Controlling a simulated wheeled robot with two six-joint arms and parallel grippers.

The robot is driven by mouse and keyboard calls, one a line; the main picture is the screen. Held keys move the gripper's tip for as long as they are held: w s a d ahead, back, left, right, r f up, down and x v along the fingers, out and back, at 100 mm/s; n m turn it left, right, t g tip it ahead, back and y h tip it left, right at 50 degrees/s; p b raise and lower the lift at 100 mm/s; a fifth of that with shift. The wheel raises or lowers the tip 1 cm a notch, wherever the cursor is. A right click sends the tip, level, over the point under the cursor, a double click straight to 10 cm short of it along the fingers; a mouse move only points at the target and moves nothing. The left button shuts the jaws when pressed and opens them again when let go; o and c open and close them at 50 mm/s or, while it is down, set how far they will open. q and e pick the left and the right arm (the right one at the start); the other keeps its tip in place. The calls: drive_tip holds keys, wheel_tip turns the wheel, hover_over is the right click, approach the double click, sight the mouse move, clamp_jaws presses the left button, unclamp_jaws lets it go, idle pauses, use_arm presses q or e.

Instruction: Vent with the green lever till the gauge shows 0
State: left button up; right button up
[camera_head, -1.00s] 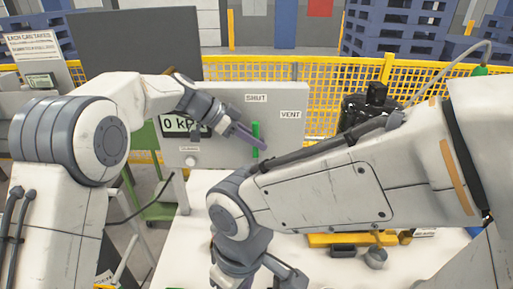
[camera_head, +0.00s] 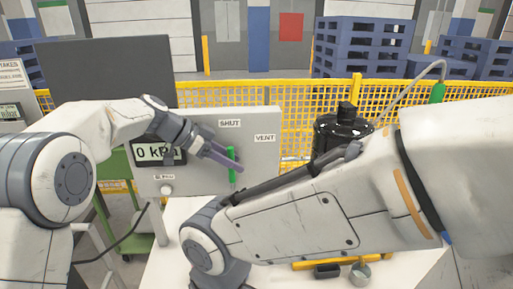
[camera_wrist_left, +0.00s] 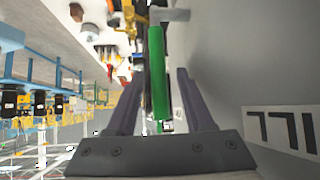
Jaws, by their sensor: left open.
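The green lever (camera_head: 232,174) stands upright on the front of a grey panel (camera_head: 205,182), below the SHUT label (camera_head: 230,123) and left of the VENT label (camera_head: 265,138). My left gripper (camera_head: 228,159) is open at the lever. In the left wrist view the lever (camera_wrist_left: 158,75) runs between the two spread purple fingers, with a gap on either side. The gauge display (camera_head: 152,153) on the panel reads 0 followed by kP; its right end is hidden behind my left wrist. My right arm crosses the front of the panel's lower right, and its gripper is out of frame.
A white knob (camera_head: 166,190) sits low on the panel. A white table (camera_head: 178,212) lies in front, mostly behind my right arm. A black machine (camera_head: 340,132) stands right of the panel. A yellow mesh fence (camera_head: 300,105) runs behind.

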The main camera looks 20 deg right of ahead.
use_arm(q)
drive_tip(key=s+d+r+b, duration=0.1)
drive_tip(key=s+d+r, duration=0.7)
drive_tip(key=r, duration=0.1)
drive_tip(key=shift+d+r, duration=0.2)
drive_tip(key=shift+r, duration=0.05)
drive_tip(key=shift+s, duration=0.1)
